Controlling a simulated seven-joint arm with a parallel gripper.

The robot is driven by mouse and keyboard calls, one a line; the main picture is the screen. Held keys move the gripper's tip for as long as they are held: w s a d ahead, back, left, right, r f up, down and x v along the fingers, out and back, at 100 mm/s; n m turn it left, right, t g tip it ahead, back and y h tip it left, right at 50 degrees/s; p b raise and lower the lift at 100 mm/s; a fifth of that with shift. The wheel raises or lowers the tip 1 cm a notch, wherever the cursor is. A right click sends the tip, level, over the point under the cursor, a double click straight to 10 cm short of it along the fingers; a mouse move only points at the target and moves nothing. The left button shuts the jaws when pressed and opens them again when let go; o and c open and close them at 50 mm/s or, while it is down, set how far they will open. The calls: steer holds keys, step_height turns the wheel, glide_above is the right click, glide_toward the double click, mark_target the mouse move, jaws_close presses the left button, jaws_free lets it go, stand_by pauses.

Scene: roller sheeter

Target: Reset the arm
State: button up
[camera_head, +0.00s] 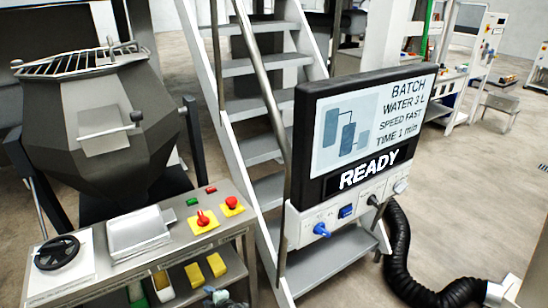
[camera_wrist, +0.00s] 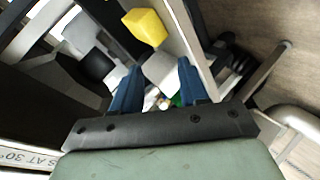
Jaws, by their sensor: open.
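My gripper (camera_wrist: 159,68) shows in the wrist view with its two blue fingers apart. Nothing is held between the fingers. A yellow block (camera_wrist: 145,27) lies beyond the fingertips, apart from them. Pale surfaces and small coloured items show behind the gap, too blurred to name. In the head view I cannot make out my arm clearly; a small grey-blue part at the bottom edge is too cut off to tell.
A metal bench (camera_head: 180,250) carries a black handwheel (camera_head: 57,253) and red knobs (camera_head: 203,217). Yellow blocks (camera_head: 194,275) sit on its lower shelf. A dark hopper (camera_head: 95,125), stairs (camera_head: 262,148), a "READY" display panel (camera_head: 362,130) and a black hose (camera_head: 400,262) stand around. Open floor lies right.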

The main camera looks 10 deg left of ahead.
steer(key=w+d+f+m+t+h, duration=0.1)
steer(key=w+d+f+m+h, duration=0.25)
steer(key=d, duration=0.65)
steer(key=w+d+f+m+t+h, duration=0.1)
steer(key=w+d+f+m+h, duration=0.25)
steer(key=d, duration=0.65)
steer(key=s+d+f+m+g+h, duration=0.1)
steer(key=s+d+f+m+h, duration=0.1)
steer(key=d, duration=0.4)
steer(key=s+d+f+m+g+h, duration=0.1)
steer(key=d+m, duration=0.1)
steer(key=d, duration=0.4)
steer(key=s+d+f+m+g+h, duration=0.1)
steer(key=s+d+f+m+h, duration=0.15)
steer(key=d, duration=0.45)
steer(key=s+d+f+m+g, duration=0.2)
steer(key=s+d+m+g, duration=0.35)
steer(key=s+d, duration=0.65)
steer(key=s+d+r+m+g+y, duration=0.2)
steer(key=s+m+g, duration=0.3)
steer(key=s, duration=1)
steer(key=shift+s+d+g, duration=0.4)
steer(key=shift+d+g, duration=0.2)
steer(key=shift+g, duration=0.15)
